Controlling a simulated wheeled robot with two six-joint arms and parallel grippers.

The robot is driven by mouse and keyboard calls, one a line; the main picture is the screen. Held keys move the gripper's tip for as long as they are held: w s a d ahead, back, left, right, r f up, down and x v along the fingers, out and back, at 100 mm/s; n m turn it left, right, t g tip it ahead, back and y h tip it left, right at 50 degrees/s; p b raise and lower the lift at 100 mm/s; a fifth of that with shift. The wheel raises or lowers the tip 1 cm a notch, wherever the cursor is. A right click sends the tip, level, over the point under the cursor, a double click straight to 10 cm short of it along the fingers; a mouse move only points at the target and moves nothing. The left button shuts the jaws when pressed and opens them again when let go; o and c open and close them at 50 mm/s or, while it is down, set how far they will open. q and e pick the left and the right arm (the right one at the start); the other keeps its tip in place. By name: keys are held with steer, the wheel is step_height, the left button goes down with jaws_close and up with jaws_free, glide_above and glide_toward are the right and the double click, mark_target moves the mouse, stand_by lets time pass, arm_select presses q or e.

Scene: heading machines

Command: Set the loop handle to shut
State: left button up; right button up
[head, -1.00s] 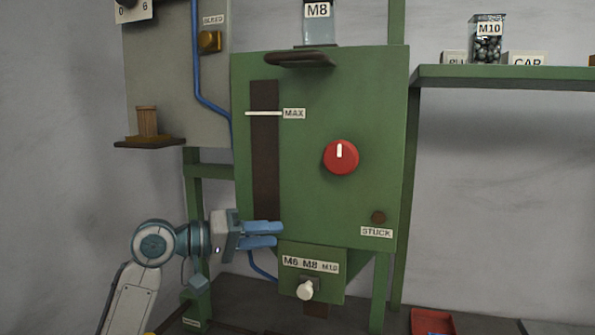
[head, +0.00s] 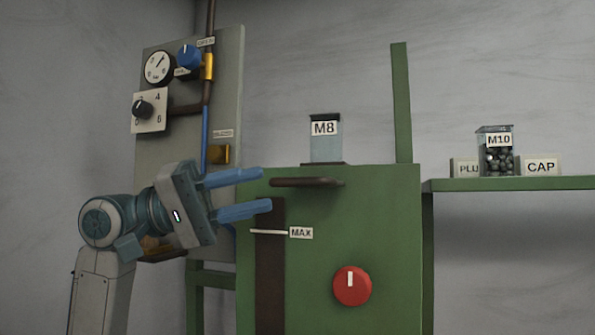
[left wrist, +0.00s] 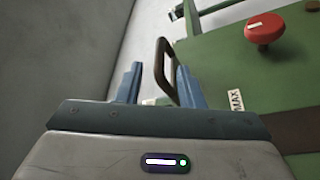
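A dark brown loop handle (head: 307,182) sticks out near the top of the green machine (head: 390,250). It also shows in the left wrist view (left wrist: 163,55), beyond and partly behind a finger. My left gripper (head: 266,189) is open, its two blue fingers pointing right, just left of the handle in the head view. In the left wrist view my left gripper (left wrist: 158,85) has nothing clearly held between its fingers. A blue knob (head: 188,57) sits by a brass valve (head: 208,66) on the grey panel; its small labels are hard to read. My right gripper is out of view.
A MAX label (head: 301,232) and red knob (head: 352,286) are on the machine front. A jar marked M8 (head: 326,145) stands on top. The grey panel (head: 228,90) stands behind my left arm. A green shelf (head: 510,184) holds an M10 jar (head: 495,152).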

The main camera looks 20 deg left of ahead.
mark_target(285, 183)
arm_select(q)
steer(key=p+x, duration=0.2)
steer(key=x, duration=0.4)
steer(key=shift+d+r, duration=0.1)
steer(key=shift+r, duration=0.05)
steer(key=shift+w+d+p, duration=0.15)
steer(key=shift+d+p, duration=0.25)
steer(key=shift+d, duration=0.1)
steer(key=shift+c, duration=0.4)
jaws_close()
